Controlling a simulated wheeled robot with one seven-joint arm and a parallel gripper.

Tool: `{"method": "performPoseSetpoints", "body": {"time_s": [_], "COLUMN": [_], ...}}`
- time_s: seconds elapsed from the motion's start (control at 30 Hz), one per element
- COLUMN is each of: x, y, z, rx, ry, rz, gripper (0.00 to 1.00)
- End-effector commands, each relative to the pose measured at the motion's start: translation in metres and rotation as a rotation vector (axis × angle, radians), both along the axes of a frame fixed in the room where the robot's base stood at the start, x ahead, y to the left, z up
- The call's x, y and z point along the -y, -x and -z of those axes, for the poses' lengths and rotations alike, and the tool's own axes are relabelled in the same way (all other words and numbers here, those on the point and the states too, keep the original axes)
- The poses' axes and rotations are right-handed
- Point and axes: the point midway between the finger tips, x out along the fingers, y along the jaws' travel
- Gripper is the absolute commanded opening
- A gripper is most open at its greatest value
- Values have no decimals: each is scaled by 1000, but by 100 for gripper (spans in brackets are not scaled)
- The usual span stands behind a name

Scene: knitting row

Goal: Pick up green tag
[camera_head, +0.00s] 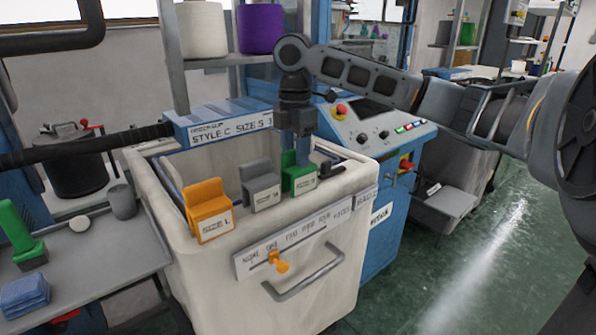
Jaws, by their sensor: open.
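The green tag (300,181) sits on the front rim of a white bin (200,275), with a pale label on its face. It is the rightmost of three upright tags there, beside a grey tag (262,191) and an orange tag (207,213) marked SIZE L. My gripper (303,158) points down from above, right at the green tag's top. The fingers look open and partly overlap the tag's upper part. I cannot tell whether they are around it or just behind it.
A blue box marked STYLE C (217,124) lies across the bin's back. A blue machine with a control panel (375,125) stands right behind the bin. A grey table (95,260) at left holds a green-handled tool (20,235) and a cup (122,202). Floor at right is clear.

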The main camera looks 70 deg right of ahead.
Motion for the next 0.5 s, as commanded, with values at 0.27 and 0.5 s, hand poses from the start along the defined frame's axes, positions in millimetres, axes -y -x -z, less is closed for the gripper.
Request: {"method": "performPoseSetpoints", "body": {"time_s": [0.27, 0.5], "x": [0, 0], "y": [0, 0], "z": [0, 0], "rx": [-1, -1], "ry": [-1, -1], "rz": [0, 0], "gripper": [29, 6]}}
